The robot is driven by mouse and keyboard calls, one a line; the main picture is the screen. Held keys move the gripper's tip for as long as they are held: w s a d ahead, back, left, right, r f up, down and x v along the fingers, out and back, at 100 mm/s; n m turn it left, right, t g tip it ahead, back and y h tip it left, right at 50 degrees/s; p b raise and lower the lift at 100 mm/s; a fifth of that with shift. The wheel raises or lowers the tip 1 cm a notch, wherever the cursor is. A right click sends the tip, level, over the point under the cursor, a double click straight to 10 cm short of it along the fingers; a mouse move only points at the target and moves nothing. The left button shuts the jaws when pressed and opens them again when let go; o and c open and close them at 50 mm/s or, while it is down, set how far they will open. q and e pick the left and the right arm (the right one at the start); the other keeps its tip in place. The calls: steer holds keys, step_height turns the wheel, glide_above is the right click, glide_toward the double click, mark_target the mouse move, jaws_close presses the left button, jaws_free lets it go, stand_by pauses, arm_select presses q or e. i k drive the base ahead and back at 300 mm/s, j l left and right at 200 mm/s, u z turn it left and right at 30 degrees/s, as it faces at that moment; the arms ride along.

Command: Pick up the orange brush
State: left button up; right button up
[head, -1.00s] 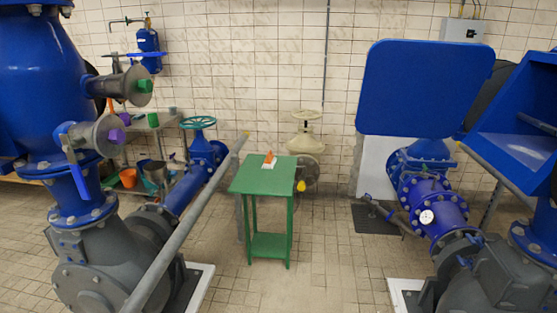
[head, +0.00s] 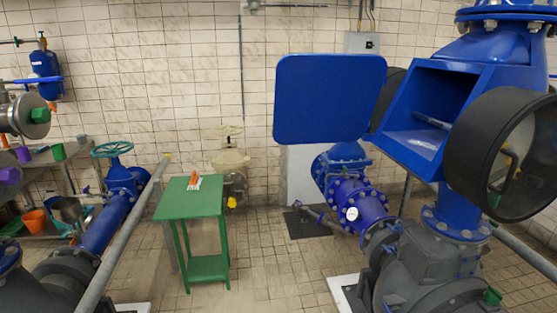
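The orange brush (head: 194,178) is small in the head view. It stands on the top of the green table (head: 172,207), near its back edge, with a white part at its base. The table is left of the picture's middle, some way off across the tiled floor. Fine details of the brush are too small to tell. Neither of my grippers shows in the head view.
A grey rail (head: 125,240) slopes along the table's left side. Blue piping (head: 105,222) lies beyond it. A blue panel (head: 330,98) and large pumps stand on the right. The tiled floor (head: 250,275) before the table is mostly clear.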

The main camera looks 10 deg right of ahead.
mark_target(195, 181)
steer(key=i+j+z, duration=0.1)
steer(key=i, duration=0.35)
steer(key=i+j+z, duration=0.15)
steer(key=i+j, duration=0.2)
steer(key=i+j+z, duration=0.1)
steer(key=i+j, duration=0.2)
steer(key=i, duration=0.2)
